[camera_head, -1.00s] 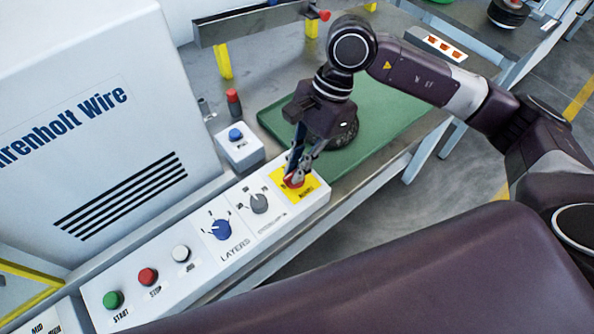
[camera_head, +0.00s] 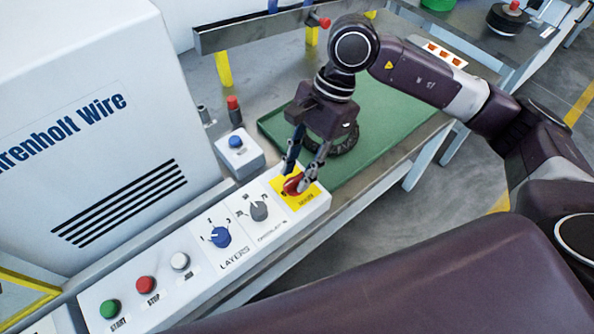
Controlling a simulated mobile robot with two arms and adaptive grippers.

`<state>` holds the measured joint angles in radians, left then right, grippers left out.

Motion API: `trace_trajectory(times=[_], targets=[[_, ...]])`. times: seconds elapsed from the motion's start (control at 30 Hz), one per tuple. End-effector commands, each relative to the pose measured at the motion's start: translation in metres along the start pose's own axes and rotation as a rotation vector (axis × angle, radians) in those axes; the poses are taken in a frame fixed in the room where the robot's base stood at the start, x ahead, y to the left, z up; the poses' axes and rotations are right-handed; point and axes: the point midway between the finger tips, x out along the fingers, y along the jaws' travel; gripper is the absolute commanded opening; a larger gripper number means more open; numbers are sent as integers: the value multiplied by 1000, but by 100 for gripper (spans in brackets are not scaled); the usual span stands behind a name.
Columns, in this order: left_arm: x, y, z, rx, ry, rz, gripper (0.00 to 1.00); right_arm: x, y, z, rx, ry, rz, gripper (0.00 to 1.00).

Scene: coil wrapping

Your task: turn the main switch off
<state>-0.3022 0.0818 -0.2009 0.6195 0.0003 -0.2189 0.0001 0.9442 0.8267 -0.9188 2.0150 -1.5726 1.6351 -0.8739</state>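The main switch (camera_head: 294,185) is a red rotary knob on a yellow plate (camera_head: 308,200) at the far right end of the white control panel (camera_head: 196,284). My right gripper (camera_head: 294,181) points down over the switch, with one finger on each side of the red knob. The fingers look apart, and the knob shows between and just in front of them. I cannot tell whether either finger touches it. The switch's position marks are partly hidden by the fingers. My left gripper is not in view.
The panel also carries a grey knob (camera_head: 259,210), a blue layers knob (camera_head: 220,237), and white (camera_head: 180,261), red (camera_head: 145,284) and green (camera_head: 110,308) buttons.

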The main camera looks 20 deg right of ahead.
Motion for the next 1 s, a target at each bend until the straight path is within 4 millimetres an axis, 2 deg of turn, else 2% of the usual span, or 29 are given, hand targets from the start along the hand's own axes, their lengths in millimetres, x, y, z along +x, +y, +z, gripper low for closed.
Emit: trace_trajectory(times=[0.3,0.5,0.7,1.0], targets=[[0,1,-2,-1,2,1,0,-66,-1,0,0,2,-5,27],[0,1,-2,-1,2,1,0,-98,-1,0,0,1,-3,27],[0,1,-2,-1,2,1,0,-110,0,0,0,1,0,27],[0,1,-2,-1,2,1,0,-111,0,0,0,0,0,27]])
